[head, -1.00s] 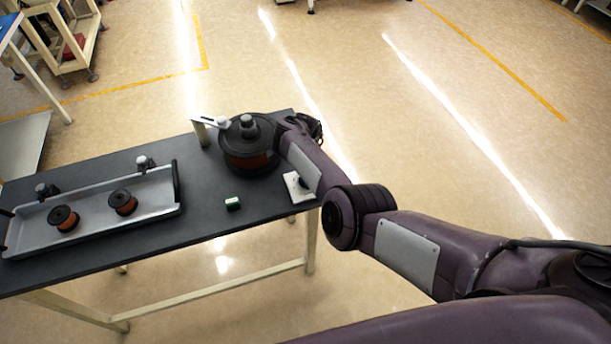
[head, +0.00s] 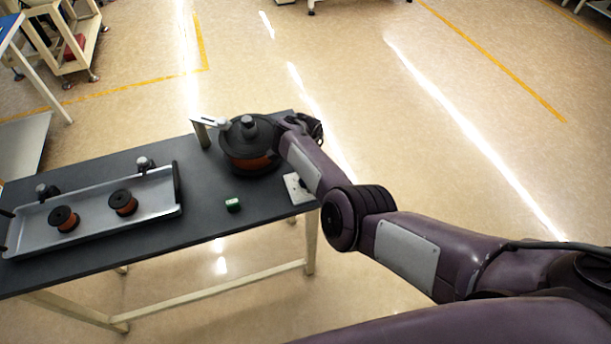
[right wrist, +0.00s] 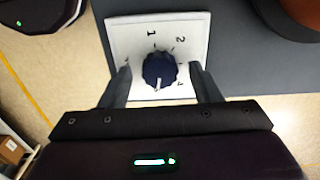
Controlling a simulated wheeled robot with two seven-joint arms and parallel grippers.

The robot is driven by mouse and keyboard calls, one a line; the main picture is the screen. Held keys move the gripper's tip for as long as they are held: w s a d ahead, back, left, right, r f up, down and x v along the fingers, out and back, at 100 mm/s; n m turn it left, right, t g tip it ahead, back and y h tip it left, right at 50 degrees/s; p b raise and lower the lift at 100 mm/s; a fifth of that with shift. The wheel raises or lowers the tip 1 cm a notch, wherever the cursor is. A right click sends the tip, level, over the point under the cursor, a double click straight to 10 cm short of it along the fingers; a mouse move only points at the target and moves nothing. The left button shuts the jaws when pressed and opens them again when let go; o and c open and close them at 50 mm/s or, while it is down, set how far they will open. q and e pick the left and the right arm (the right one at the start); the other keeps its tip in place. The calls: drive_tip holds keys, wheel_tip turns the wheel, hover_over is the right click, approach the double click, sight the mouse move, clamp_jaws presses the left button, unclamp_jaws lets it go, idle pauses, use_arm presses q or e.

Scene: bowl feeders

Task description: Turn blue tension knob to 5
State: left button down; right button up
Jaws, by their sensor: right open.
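A white dial plate (head: 293,187) lies at the right end of the dark table, partly behind my right forearm. In the right wrist view the plate (right wrist: 120,38) carries a dark blue knob (right wrist: 160,68) with printed numbers around it; 1, 2 and 4 are readable. The knob's white pointer mark faces the bottom of the picture, to the left of the 4. My right gripper (right wrist: 160,72) is open, its fingers on either side of the knob, with visible gaps. In the head view my arm hides its fingertips. My left gripper is not in view.
A grey tray (head: 150,208) at the left holds two small spools (head: 63,219). The table (head: 200,235) is clear in front.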

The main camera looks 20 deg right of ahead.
wheel_tip(320, 180, up, 8)
drive_tip(key=shift+f+p, duration=0.2)
drive_tip(key=shift+p, duration=0.6)
